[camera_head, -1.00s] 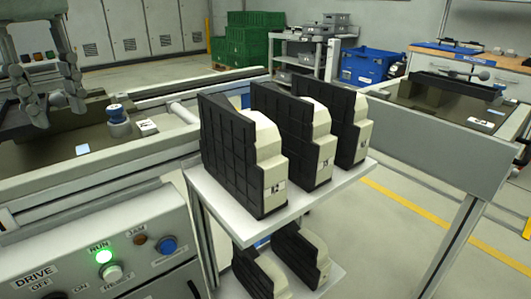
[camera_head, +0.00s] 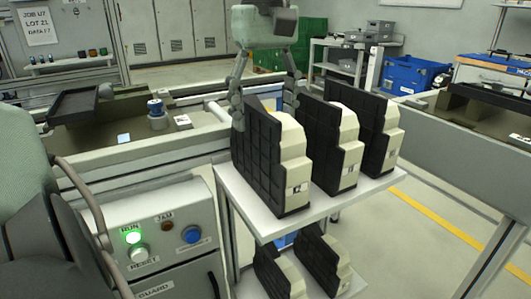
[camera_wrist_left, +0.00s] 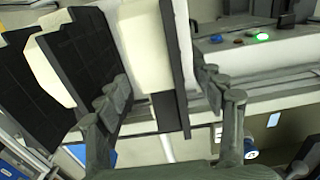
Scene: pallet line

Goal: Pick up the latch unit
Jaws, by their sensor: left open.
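Three black-and-cream units stand upright in a row on the upper white shelf; I take these for latch units. The left one (camera_head: 258,160) also shows in the left wrist view (camera_wrist_left: 145,55). The middle one (camera_head: 320,143) and right one (camera_head: 372,125) are beside it. My left gripper (camera_head: 264,112) is open at the far end of the left unit, one finger on each side. In the left wrist view the gripper (camera_wrist_left: 163,82) has that unit between its fingers; I cannot tell whether they touch it. My right gripper is not in view.
The gap between the left and middle units is narrow. More such units (camera_head: 322,258) stand on the lower shelf (camera_head: 352,288). A control panel (camera_head: 155,235) with a lit green button is at the left. A conveyor rail (camera_head: 150,150) runs behind the shelf.

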